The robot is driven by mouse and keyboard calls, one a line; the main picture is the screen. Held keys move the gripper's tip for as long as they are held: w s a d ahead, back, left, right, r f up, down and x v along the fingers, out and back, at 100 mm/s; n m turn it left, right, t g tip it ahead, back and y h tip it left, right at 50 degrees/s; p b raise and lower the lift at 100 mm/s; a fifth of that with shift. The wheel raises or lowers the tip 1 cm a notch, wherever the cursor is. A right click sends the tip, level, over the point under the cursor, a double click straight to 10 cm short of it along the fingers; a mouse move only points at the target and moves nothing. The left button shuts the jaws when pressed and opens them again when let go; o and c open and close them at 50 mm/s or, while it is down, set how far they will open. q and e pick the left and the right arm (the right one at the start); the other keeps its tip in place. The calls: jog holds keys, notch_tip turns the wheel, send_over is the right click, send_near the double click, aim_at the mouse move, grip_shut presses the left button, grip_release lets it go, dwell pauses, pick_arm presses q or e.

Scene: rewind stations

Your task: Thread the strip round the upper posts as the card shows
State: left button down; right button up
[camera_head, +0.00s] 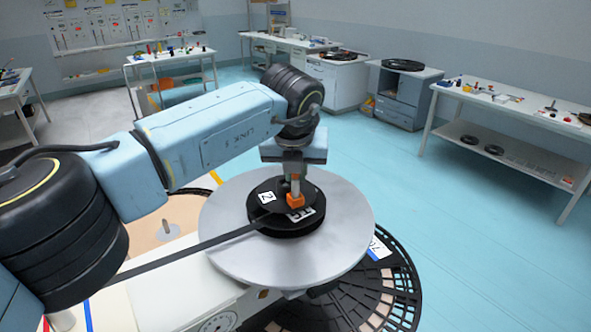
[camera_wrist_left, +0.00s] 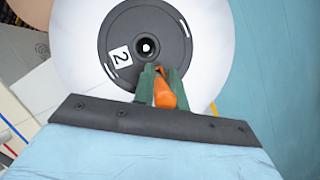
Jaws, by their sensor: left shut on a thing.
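A black reel with a white "2" label (camera_head: 268,197) lies on a round grey plate (camera_head: 345,240). It also shows in the left wrist view (camera_wrist_left: 120,30). A dark strip (camera_head: 185,255) runs from the reel's edge down to the lower left, passing behind my arm. My left gripper (camera_head: 294,190) points down over the reel, shut on an orange piece (camera_head: 296,202). In the left wrist view its green fingers (camera_wrist_left: 161,76) hold this orange piece (camera_wrist_left: 165,95) by the reel's rim; I cannot tell what it is fixed to. The upper posts cannot be made out. My right gripper is out of view.
A small metal post (camera_head: 167,227) stands on a tan disc at the left, partly behind my arm. A large black slotted disc (camera_head: 390,262) lies lower, right of the plate. Wall charts (camera_head: 110,22) hang at the back. Side tables (camera_head: 500,108) stand beyond clear blue floor.

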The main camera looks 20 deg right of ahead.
pick_arm(q)
jog(key=c, duration=1.3)
grip_release()
jog(key=shift+c, duration=0.2)
jog(key=b+v, duration=0.3)
jog(key=v, duration=1)
jog(key=shift+r, duration=0.2)
